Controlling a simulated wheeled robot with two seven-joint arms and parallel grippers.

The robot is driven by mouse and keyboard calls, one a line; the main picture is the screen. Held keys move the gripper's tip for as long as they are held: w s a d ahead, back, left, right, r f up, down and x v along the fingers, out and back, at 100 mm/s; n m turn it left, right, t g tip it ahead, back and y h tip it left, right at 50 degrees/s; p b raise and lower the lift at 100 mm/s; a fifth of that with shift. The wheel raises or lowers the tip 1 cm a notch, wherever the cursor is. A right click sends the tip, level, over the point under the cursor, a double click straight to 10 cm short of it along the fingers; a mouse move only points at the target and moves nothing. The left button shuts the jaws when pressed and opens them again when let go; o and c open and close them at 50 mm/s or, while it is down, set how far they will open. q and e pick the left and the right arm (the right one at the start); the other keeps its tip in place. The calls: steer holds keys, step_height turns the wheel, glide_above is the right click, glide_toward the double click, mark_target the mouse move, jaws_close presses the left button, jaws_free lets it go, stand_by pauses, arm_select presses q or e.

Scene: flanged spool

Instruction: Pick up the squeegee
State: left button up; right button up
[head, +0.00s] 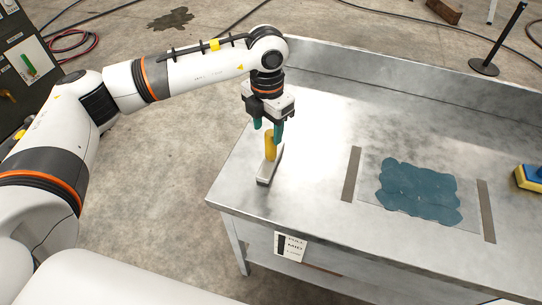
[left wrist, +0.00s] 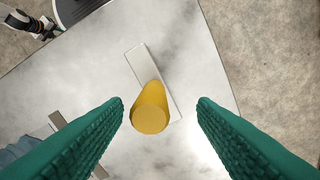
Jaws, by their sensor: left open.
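The squeegee has a yellow handle (head: 270,147) standing upright from a flat white head (head: 268,167) that lies on the metal table near its left edge. In the left wrist view the yellow handle (left wrist: 150,110) points up at the camera, with the white head (left wrist: 150,75) below it. My left gripper (head: 267,130) is open with green fingers, just above the handle. In the left wrist view its fingertips (left wrist: 160,104) stand to either side of the handle, with a gap on both sides. My right gripper is not in view.
A blue patch (head: 415,192) lies on the metal table (head: 320,130) between two grey strips (head: 351,173). A yellow and blue block (head: 529,178) sits at the right edge. A raised rim (head: 400,75) runs along the back. The tabletop between squeegee and left strip is clear.

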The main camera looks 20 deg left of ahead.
mark_target(271, 142)
arm_select(q)
steer(key=f, duration=0.3)
steer(key=f+p, duration=0.1)
steer(key=f, duration=0.1)
steer(key=shift+d, duration=0.4)
steer(key=shift+c, duration=0.5)
jaws_close()
